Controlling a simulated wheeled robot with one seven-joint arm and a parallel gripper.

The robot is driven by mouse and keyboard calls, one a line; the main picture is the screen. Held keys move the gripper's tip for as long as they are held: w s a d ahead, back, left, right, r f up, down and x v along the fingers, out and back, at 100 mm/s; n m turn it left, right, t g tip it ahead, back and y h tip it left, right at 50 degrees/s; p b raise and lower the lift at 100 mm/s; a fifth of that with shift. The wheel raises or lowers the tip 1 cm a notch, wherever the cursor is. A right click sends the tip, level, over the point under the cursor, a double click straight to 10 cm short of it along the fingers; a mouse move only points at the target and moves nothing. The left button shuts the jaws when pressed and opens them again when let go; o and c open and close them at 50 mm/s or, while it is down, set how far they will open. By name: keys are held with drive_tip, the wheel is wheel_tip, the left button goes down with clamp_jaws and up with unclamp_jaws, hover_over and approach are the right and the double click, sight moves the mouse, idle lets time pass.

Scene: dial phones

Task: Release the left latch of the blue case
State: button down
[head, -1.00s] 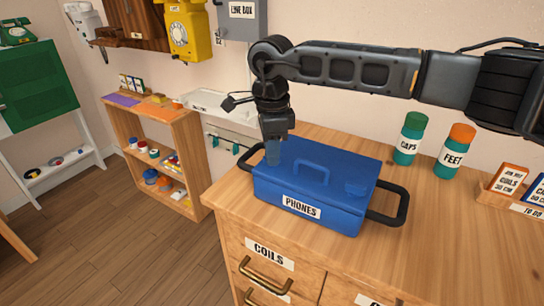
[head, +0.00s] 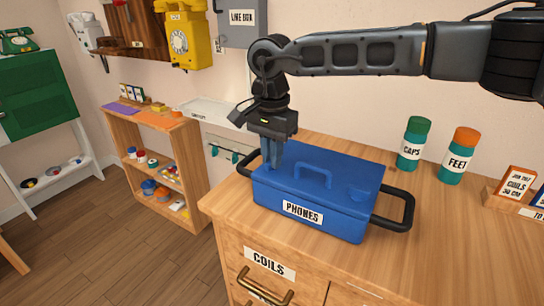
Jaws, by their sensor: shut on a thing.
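The blue case (head: 315,228), labelled PHONES, stands shut on the wooden cabinet top. It has a blue arched handle (head: 314,171) on its lid and black side handles. A low blue latch (head: 361,193) shows on the right of the lid. My gripper (head: 272,164) points down at the left part of the lid, its fingers closed there. It is shut on the left latch, which the fingers hide, so its exact position cannot be told.
A green-capped bottle (head: 413,145) and an orange-capped bottle (head: 459,156) stand behind, right of the case. A card holder (head: 508,196) is at far right. The cabinet top (head: 440,250) is clear at front right.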

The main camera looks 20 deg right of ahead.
drive_tip(key=shift+n, duration=0.5)
drive_tip(key=c, duration=1.2)
unclamp_jaws()
drive_tip(key=shift+o, duration=0.2)
wheel_tip(320, 180, up, 8)
drive_tip(key=shift+f, duration=0.1)
drive_tip(key=shift+a, duration=0.1)
